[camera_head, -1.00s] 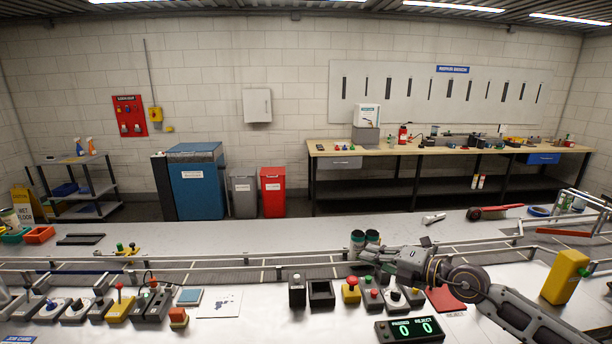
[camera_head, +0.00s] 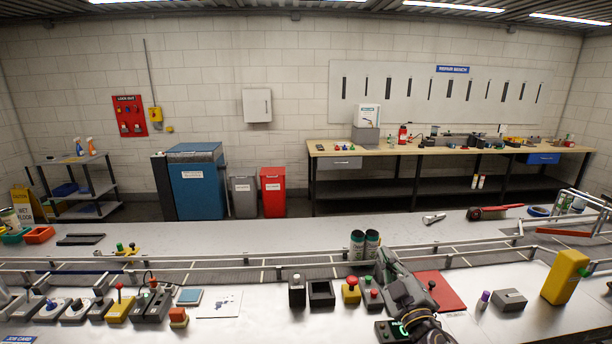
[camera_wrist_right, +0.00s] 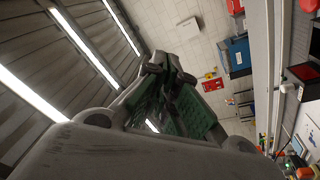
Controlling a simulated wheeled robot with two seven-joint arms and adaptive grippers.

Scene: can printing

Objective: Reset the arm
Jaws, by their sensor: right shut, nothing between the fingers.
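My right gripper (camera_head: 384,262) is in the camera_head view, above the near bench just right of two dark cans (camera_head: 364,243) on the conveyor. Its fingers are shut and empty; they also show closed together in the right wrist view (camera_wrist_right: 172,85), with ceiling and wall beyond. My right arm comes up from the bottom edge and covers part of the counter display (camera_head: 388,330) and some of the controls. My left arm is out of view.
A conveyor (camera_head: 210,272) with rails crosses the bench. A button row with a yellow-based red button (camera_head: 351,289) lies left of my arm. To its right are a red mat (camera_head: 445,292), a purple-capped item (camera_head: 484,298), a grey box (camera_head: 509,299) and a yellow post (camera_head: 565,277).

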